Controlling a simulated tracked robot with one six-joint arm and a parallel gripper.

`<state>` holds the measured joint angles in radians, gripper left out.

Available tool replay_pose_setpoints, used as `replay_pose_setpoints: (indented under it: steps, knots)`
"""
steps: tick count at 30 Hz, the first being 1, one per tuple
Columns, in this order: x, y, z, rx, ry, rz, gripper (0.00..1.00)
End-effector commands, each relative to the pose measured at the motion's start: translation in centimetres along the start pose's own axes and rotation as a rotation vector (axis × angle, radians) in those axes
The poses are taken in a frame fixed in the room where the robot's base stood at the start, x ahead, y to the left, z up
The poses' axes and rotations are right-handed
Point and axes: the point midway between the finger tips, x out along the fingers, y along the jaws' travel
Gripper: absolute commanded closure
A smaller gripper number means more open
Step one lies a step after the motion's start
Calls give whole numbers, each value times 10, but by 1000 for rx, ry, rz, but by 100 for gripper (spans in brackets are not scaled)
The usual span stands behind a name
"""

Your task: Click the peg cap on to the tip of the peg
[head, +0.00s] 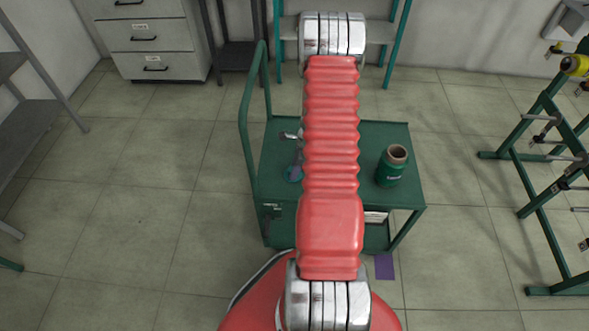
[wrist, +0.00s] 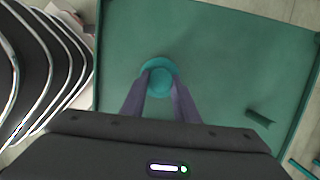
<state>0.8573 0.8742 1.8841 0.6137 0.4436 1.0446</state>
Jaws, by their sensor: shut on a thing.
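In the wrist view my gripper (wrist: 159,84) has its two purple fingers closed on a round teal piece, which looks like the peg cap (wrist: 158,64). It is over the green cart top, and I cannot tell whether it touches it. Several pale pegs (head: 541,117) stick out from the green rack (head: 545,222) at the right, well apart from my gripper. Which peg takes the cap cannot be told.
A green cart (head: 405,138) stands under my arm, with a raised handle (head: 244,125) at its left. A dark green cylinder with a brown top (head: 391,170) stands on its right side. Floor between cart and rack is clear.

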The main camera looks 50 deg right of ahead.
Motion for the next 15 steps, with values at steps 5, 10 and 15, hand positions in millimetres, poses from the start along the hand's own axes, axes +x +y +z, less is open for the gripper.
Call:
replay_pose_setpoints:
  steps: [5, 10, 15]
  knots:
    - [-11, 2, 1, 0, 2, 4, 100]
    - [-26, 2, 5, 0, 1, 3, 100]
    - [-40, 1, 9, 0, 1, 1, 100]
